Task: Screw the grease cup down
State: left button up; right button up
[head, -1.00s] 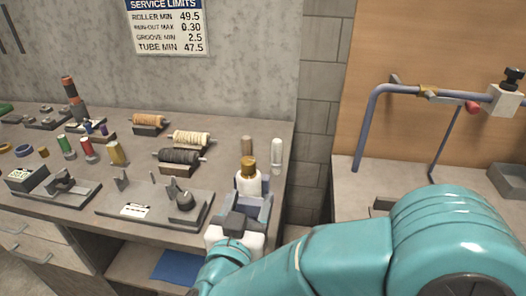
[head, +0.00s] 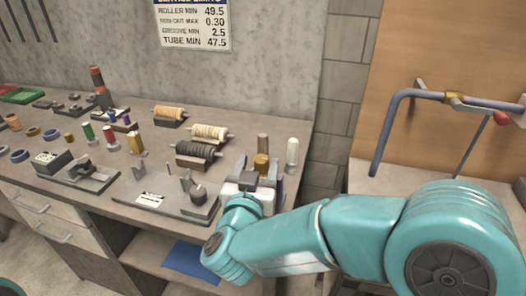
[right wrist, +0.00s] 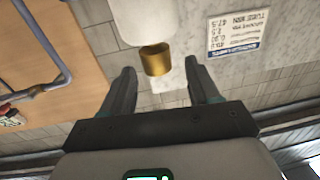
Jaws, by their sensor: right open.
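The brass-coloured cup (head: 261,163), apparently the grease cup, stands at the right end of the left bench. In the right wrist view the cup (right wrist: 156,60) joins a white body (right wrist: 138,20), with the picture turned upside down. My right gripper (head: 258,172) is open. In the right wrist view its two fingers (right wrist: 160,78) point toward the cup, one on either side, with gaps showing. I cannot tell how deep the cup sits between them. In the head view my gripper hides the white body. My left gripper is not in view.
A brown peg (head: 263,142) and a pale upright tube (head: 292,152) stand close behind the cup. Wound rollers (head: 197,151) and a grey fixture plate (head: 170,196) lie to the left. At right, a bent blue pipe (head: 382,130) rises above another bench.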

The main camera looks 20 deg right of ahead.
aim_at(263, 155)
jog(key=x, duration=0.5)
jog(key=shift+d, duration=0.1)
jog(key=c, duration=1)
jog(key=shift+o, duration=0.2)
jog(key=shift+d+m+g+h+p, duration=0.1)
jog(key=shift+m+g+h+p, duration=0.35)
jog(key=shift+h, duration=0.25)
jog(key=o, duration=1)
jog(key=shift+s+d, duration=0.1)
jog(key=shift+c, duration=0.2)
jog(key=b+v, duration=0.1)
jog(key=v, duration=1.5)
jog(key=shift+a, duration=0.3)
